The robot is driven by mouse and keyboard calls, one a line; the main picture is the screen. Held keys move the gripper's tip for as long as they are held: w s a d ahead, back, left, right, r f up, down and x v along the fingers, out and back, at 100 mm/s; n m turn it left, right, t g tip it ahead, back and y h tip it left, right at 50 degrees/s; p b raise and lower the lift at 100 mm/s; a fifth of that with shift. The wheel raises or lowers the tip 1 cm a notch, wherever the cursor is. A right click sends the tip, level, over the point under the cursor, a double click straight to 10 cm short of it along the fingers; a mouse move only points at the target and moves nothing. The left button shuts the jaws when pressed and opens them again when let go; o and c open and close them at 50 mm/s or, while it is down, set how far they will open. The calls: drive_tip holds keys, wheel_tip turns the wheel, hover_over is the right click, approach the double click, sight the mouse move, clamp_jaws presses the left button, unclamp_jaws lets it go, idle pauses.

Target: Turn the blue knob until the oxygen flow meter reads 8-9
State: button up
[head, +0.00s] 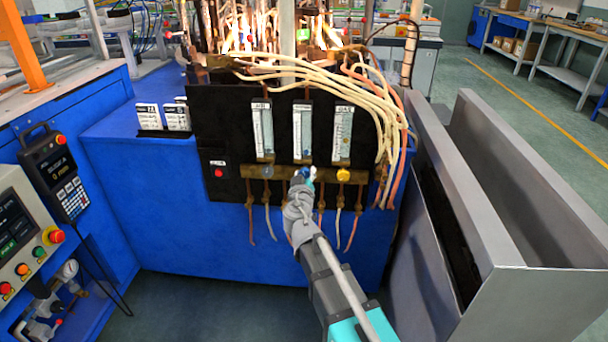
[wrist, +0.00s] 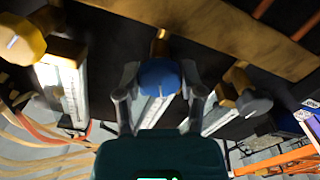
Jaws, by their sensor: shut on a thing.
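The blue knob (wrist: 158,76) sits under the middle flow meter on the black panel. In the wrist view my gripper (wrist: 161,86) has one finger on each side of the knob and is shut on it. In the head view my gripper (head: 301,182) reaches up to the panel from below and hides most of the knob. The middle flow meter (head: 303,132), above the blue knob, is a clear upright tube with a scale. Its reading is too small to make out, and in the wrist view it is partly hidden behind the knob.
A yellow knob (head: 343,174) and a grey knob (head: 267,171) flank the blue one under their own flow meters. A red button (head: 218,173) is at the panel's left. Pale hoses (head: 370,95) hang at the right. A grey metal trough (head: 480,200) stands to the right.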

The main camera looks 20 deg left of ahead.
drive_tip(key=o, duration=1.2)
drive_tip(key=shift+c, duration=0.2)
drive_tip(key=shift+s, duration=0.1)
drive_tip(key=v, duration=1.1)
drive_tip(key=shift+s, duration=0.35)
